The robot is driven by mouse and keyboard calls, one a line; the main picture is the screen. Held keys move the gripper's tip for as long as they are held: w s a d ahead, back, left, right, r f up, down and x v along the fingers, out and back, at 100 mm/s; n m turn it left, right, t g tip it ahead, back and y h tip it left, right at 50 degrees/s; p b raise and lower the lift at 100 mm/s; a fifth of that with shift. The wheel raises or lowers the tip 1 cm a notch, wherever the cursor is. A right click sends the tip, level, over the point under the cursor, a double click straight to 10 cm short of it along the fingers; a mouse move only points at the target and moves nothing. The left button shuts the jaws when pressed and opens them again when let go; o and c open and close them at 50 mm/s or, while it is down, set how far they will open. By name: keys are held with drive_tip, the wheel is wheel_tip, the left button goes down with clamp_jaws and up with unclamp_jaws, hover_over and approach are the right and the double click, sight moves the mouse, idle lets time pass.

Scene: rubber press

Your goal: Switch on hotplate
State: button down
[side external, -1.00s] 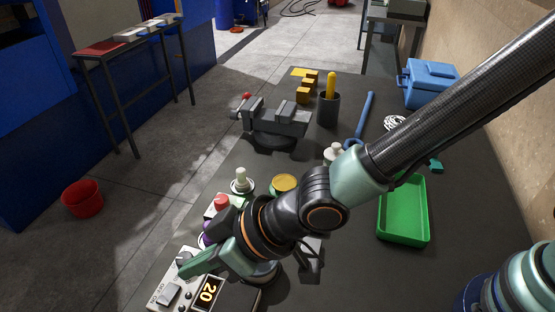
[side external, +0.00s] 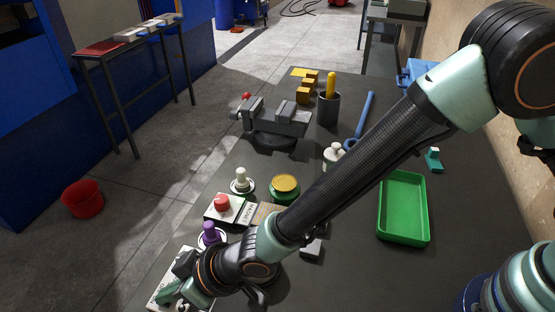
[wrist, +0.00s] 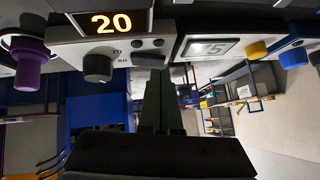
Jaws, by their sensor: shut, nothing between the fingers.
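The hotplate's light control panel (side external: 160,289) is at the bottom left of the side view, mostly hidden behind my wrist and gripper. In the wrist view the panel (wrist: 70,52) shows a lit orange "20" display (wrist: 111,22), a dark round knob (wrist: 98,67) and a dark switch (wrist: 149,60). My gripper (wrist: 160,78) is shut and empty, its green fingers pointing at the panel just below the switch. I cannot tell whether they touch it. In the side view my gripper (side external: 169,291) is low over the panel.
A purple-topped item (side external: 210,233) and a red button box (side external: 222,203) stand close beyond my wrist. A yellow-lidded green jar (side external: 285,188), a vise (side external: 275,125) and a green tray (side external: 404,230) are farther off. The wrist view shows another instrument (wrist: 212,48) beside the panel.

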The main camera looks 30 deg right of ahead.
drive_tip(key=shift+f, duration=0.2)
drive_tip(key=shift+s+a+f, duration=0.15)
drive_tip(key=shift+f, duration=0.15)
idle(0.4)
drive_tip(key=shift+w+d+r, duration=0.2)
drive_tip(key=shift+w+d, duration=0.35)
drive_tip(key=shift+d, duration=0.05)
drive_tip(key=r, duration=0.4)
drive_tip(key=shift+s+a+r, duration=0.2)
drive_tip(key=shift+s+a, duration=0.05)
drive_tip(key=shift+a, duration=0.05)
drive_tip(key=s+d+r, duration=0.4)
drive_tip(key=s+r, duration=0.1)
drive_tip(key=r, duration=0.1)
drive_tip(key=shift+s+d+r, duration=0.2)
drive_tip(key=shift+s+r, duration=0.1)
drive_tip(key=shift+s, duration=0.1)
